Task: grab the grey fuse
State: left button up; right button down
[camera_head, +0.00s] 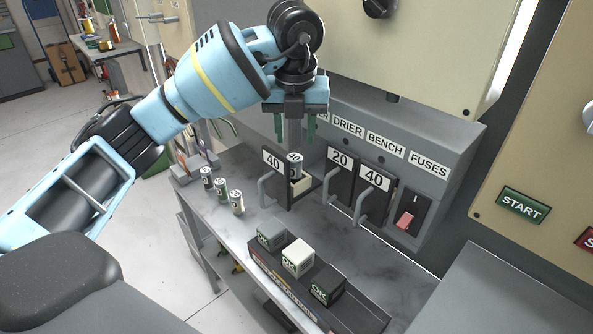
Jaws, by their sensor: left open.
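A grey fuse (294,166), a small cylinder with a dark band, stands upright in the pulled-out holder (301,187) under the left "40" label. My left gripper (295,129) points down above this fuse, with its two green fingers apart and nothing held between them. The fingertips look higher than the fuse; the exact gap is hard to tell. Three similar small cylinders stand on the grey counter to the left: a dark one (206,177), another dark one (221,190) and a paler one (237,202). My right gripper is out of view.
The fuse panel (428,168) has more handled holders marked "20" (340,180) and "40" (374,197), and a red switch (405,220). A dark tray (262,275) with grey, white and black "OK" blocks lies on the counter (390,265) in front.

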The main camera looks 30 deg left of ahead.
aim_at(294, 157)
pick_arm(q)
notch_tip(294, 157, down, 3)
jog(key=shift+w+r+b, duration=0.1)
jog(key=shift+r+b, duration=0.1)
jog(key=shift+b, duration=0.1)
jog(key=f, duration=0.5)
jog(key=shift+w+a, duration=0.1)
jog(key=shift+a, duration=0.15)
jog(key=c, duration=0.8)
jog(key=shift+r, duration=0.1)
